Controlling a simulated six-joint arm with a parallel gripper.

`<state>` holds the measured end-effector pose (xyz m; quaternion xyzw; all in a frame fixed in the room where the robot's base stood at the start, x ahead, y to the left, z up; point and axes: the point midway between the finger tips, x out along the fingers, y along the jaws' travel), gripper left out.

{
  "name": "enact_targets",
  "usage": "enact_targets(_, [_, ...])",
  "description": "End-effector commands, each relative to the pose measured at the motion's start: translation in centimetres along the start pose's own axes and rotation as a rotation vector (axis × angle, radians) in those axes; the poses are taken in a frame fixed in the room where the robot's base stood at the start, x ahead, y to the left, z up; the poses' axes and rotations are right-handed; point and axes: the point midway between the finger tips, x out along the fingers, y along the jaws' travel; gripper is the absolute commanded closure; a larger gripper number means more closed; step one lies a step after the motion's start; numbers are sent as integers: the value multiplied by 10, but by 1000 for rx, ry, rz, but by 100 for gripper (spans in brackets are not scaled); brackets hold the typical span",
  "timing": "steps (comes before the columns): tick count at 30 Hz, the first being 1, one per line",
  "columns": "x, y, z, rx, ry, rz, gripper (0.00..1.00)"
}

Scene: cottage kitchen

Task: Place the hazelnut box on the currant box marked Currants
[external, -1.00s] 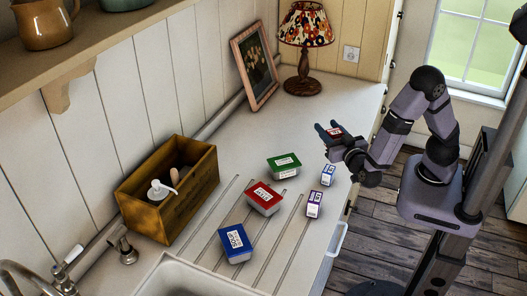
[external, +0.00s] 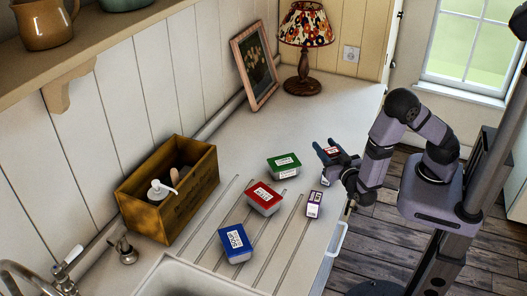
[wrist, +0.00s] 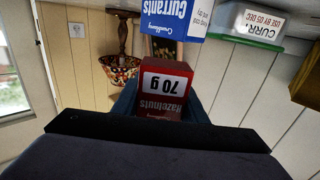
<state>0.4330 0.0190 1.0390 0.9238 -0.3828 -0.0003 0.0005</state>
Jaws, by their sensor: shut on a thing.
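The hazelnut box (wrist: 166,82) is small and red with a white "70 g" label, and it appears upside down in the wrist view. My gripper (external: 328,147) is shut on it, one dark blue finger at each side; the box's red top (external: 332,152) shows between them in the external view. The currant box (wrist: 172,18), blue and white and marked "Currants", shows at the top of the wrist view, just beyond the hazelnut box. In the external view the currant box (external: 325,181) stands on the counter, mostly hidden by my gripper. I cannot tell whether the two boxes touch.
A small white and purple box (external: 314,204) stands close by. Green (external: 284,166), red (external: 264,198) and blue (external: 235,243) tubs lie to the left on the counter (external: 245,140). A wooden crate (external: 150,208), lamp (external: 303,50) and picture frame (external: 238,52) stand further off.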

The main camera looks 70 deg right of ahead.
Motion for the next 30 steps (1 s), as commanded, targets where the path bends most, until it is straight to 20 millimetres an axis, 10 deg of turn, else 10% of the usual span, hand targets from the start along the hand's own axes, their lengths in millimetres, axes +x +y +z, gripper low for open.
enact_targets(21, [0,0,26,1,0,0,84])
enact_targets(22, [0,0,24,1,0,0,54])
enact_targets(23, [0,0,24,1,0,0,47])
enact_targets(30, [0,0,24,1,0,0,43])
